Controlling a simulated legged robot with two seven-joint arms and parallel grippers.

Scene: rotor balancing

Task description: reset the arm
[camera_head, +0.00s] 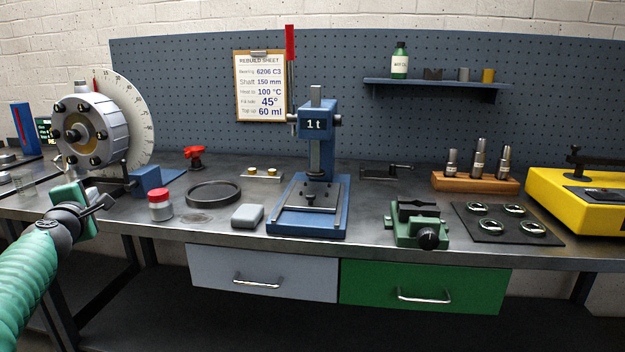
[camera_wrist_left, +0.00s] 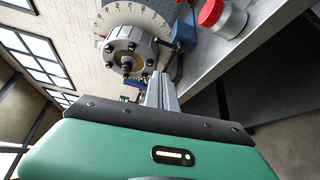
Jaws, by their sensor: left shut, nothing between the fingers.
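My left arm comes in from the lower left in the head view. My left gripper (camera_head: 107,203) is shut and empty, held in front of the bench's left part, below the rotor. The grey rotor (camera_head: 88,133) with dark bolts stands before a white graduated dial (camera_head: 141,115) at the left end of the bench. In the left wrist view the gripper fingers (camera_wrist_left: 161,92) point toward the rotor (camera_wrist_left: 130,50) and look apart from it. My right gripper is not in view.
The bench (camera_head: 350,222) holds a red-capped jar (camera_head: 160,206), a black ring (camera_head: 213,193), a grey block (camera_head: 247,216), a blue press (camera_head: 317,180), a green vise (camera_head: 418,225), a dark mat (camera_head: 508,224) with bearings and a yellow case (camera_head: 580,205). Two drawers, grey (camera_head: 262,271) and green (camera_head: 425,283), are shut.

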